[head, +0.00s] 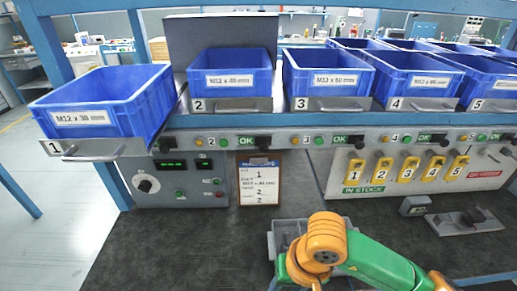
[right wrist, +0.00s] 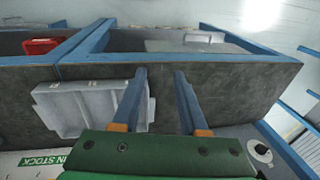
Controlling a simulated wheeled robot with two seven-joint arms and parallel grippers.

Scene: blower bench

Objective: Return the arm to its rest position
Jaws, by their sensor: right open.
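My right arm comes in from the lower right in the head view, with a green and orange wrist over the dark bench top (head: 200,255). Its fingers are hidden there. In the right wrist view my right gripper (right wrist: 161,72) is open, its two blue fingers apart with nothing between them. A grey compartmented tray (right wrist: 75,108) lies beside the fingers in that view. In the head view the tray (head: 283,232) is partly hidden behind my right wrist. My left gripper is not in view.
Blue bins stand on the shelf; the M12 x 30 bin (head: 105,98) on tray 1 sticks out further forward. A clipboard (head: 259,182) hangs below the shelf, beside yellow numbered tags (head: 407,168). A grey fixture (head: 465,221) lies on the right. The bench's left part is clear.

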